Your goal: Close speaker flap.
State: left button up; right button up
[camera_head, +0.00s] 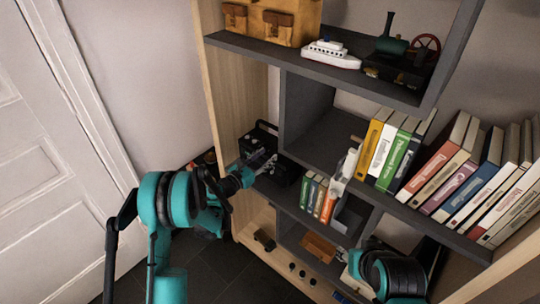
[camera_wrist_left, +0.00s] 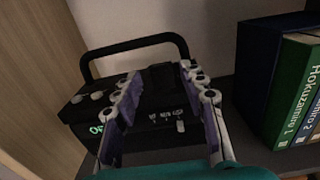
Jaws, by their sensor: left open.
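The black speaker (camera_head: 262,140) stands on a grey shelf against the wooden side panel of the shelf unit. In the left wrist view the speaker (camera_wrist_left: 80,112) shows a raised carry handle, round knobs and green lettering. A dark panel (camera_wrist_left: 160,76) stands up on its top and may be the flap; its exact position is hard to tell. My left gripper (camera_wrist_left: 165,108) is open, its two fingers over the speaker's top on either side of the dark panel. In the head view the left gripper (camera_head: 262,166) reaches the speaker from the front left. My right gripper does not show clearly.
Green and dark books (camera_wrist_left: 290,90) stand right of the speaker. Small books (camera_head: 318,195) stand to the right on a shelf, with larger books (camera_head: 395,150) above. A toy boat (camera_head: 330,54) is on the top shelf. A white door (camera_head: 50,150) is at left.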

pick_arm(q)
jog(key=x, duration=0.2)
jog(key=shift+w+d, duration=0.2)
jog(key=shift+w, duration=0.15)
grip_shut()
jog(key=shift+r, duration=0.1)
